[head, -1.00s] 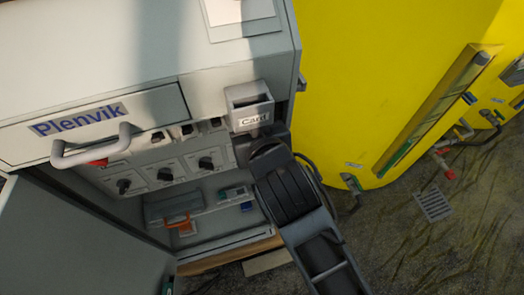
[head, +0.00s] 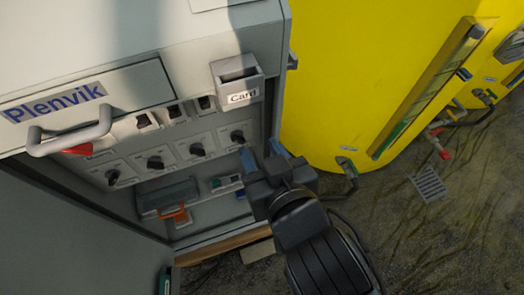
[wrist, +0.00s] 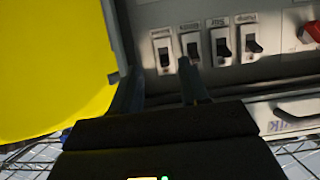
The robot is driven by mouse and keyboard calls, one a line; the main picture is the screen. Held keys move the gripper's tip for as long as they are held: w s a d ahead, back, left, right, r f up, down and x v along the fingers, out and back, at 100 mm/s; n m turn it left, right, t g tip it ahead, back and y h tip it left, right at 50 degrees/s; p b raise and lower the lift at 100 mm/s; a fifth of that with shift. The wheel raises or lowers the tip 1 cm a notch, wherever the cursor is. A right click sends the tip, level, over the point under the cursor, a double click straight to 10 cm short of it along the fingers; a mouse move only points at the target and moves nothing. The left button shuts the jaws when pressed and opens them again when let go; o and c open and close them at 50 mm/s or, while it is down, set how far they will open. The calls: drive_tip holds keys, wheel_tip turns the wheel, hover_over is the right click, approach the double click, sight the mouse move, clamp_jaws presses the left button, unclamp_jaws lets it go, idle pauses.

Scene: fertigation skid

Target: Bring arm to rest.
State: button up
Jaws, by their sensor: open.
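My gripper (head: 262,160) is open and empty in the head view, in front of the right side of the grey cabinet (head: 202,60) and below the card holder. Its two blue-grey fingers point up toward the cabinet. In the wrist view my gripper (wrist: 158,90) shows its fingers apart with nothing between them. A row of black rocker switches (wrist: 222,46) lies beyond the fingertips there. I cannot tell from the pictures whether a finger touches the cabinet.
A card holder (head: 238,90) sticks out of the cabinet front. Rotary knobs (head: 197,149) and a drawer handle (head: 70,135) also protrude. An open door (head: 75,235) stands at left. A yellow tank (head: 360,70) is at right. The floor (head: 420,240) at lower right looks clear apart from a drain grate (head: 428,185).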

idle(0.3)
drive_tip(key=s+d+r+m+t+h, duration=0.1)
drive_tip(key=s+d, duration=0.8)
drive_tip(key=s, duration=0.3)
drive_tip(key=s+d+r+m+t+h, duration=0.1)
drive_tip(key=s+d+m+h, duration=0.1)
drive_tip(key=s+d, duration=0.8)
drive_tip(key=s, duration=0.3)
drive_tip(key=shift+s+d+r+h, duration=0.15)
drive_tip(key=shift+s+d+h, duration=0.05)
drive_tip(key=shift+h, duration=0.1)
drive_tip(key=shift+o, duration=0.3)
idle(0.4)
